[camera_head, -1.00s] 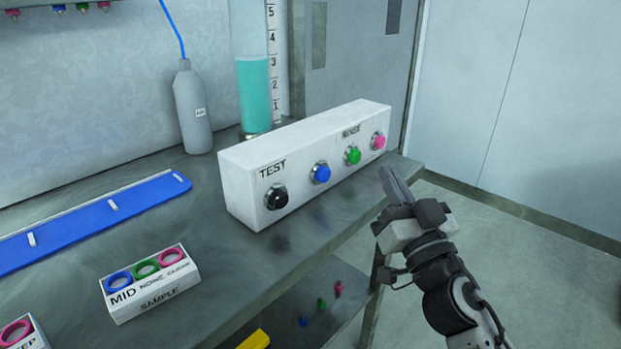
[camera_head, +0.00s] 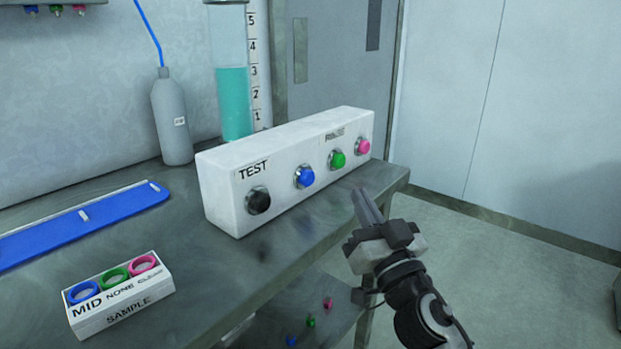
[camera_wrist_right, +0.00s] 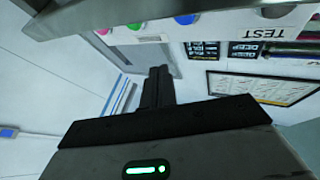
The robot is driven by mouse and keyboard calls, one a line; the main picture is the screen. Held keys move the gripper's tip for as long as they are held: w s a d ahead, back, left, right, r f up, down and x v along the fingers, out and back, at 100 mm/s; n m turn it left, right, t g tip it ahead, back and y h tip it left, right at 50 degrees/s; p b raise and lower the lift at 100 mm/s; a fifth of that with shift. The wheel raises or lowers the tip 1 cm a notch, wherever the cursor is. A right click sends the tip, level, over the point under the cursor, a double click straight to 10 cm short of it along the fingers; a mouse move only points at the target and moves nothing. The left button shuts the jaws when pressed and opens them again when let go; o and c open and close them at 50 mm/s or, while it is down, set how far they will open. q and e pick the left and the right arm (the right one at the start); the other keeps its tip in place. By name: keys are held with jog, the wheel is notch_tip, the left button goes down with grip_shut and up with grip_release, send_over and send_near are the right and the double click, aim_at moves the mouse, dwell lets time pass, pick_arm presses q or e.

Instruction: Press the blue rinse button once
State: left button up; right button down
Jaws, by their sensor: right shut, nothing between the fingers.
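The blue rinse button (camera_head: 304,176) is on the front face of a white box (camera_head: 222,190), between the black button (camera_head: 258,200) and the green button (camera_head: 337,159). A pink button (camera_head: 363,147) is at the box's right end. The blue button also shows in the right wrist view (camera_wrist_right: 185,19), at the top. My right gripper (camera_head: 364,196) is shut and empty, in front of the box's right part and apart from the buttons. Its shut fingers also show in the right wrist view (camera_wrist_right: 158,85). My left gripper is not in view.
A grey bottle (camera_head: 172,120) and a cylinder of teal liquid (camera_head: 233,103) stand behind the box. A blue board (camera_head: 60,228) and a sample holder with coloured rings (camera_head: 120,308) lie on the bench (camera_head: 240,265) at left. Open floor is at right.

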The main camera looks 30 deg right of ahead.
aim_at(307, 178)
jog(key=w, duration=0.1)
jog(key=w+a, duration=0.1)
jog(key=w, duration=0.2)
jog(key=shift+w+a, duration=0.3)
jog(key=shift+a, duration=0.1)
jog(key=shift+w+a, duration=0.3)
jog(key=shift+w, duration=0.3)
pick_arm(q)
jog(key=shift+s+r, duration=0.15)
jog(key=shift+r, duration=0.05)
pick_arm(e)
jog(key=shift+w+a, duration=0.1)
jog(key=shift+w, duration=0.15)
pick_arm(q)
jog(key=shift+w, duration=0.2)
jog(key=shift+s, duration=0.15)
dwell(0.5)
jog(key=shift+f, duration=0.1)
pick_arm(e)
jog(key=shift+w+a, duration=0.2)
jog(key=shift+w, duration=0.2)
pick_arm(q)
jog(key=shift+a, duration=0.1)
